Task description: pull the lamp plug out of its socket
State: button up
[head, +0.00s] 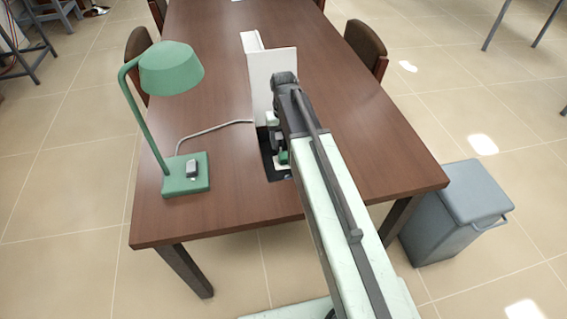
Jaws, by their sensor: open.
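The green desk lamp (172,70) stands on the left of the brown table. Its grey cord (215,129) runs from the lamp's base to the right and ends near a white upright panel (260,75). A small whitish piece (271,118) shows low at the panel's foot; I cannot tell whether it is the plug or part of the socket. My gripper (279,147) is low over the table in front of the panel, over a dark patch, partly hidden by my arm. It is open. I see nothing held in it, and the plug itself is not clearly visible.
The brown table (200,215) is clear between lamp and panel, apart from the cord, and bare on the right. Chairs (366,46) stand along its sides. A grey bin (455,212) stands on the tiled floor at the table's right front.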

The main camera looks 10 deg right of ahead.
aim_at(283, 155)
notch_tip(283, 155, down, 8)
jog(key=b, duration=0.7)
jog(key=shift+b, duration=0.4)
jog(key=shift+r, duration=0.2)
grip_shut()
dwell(0.6)
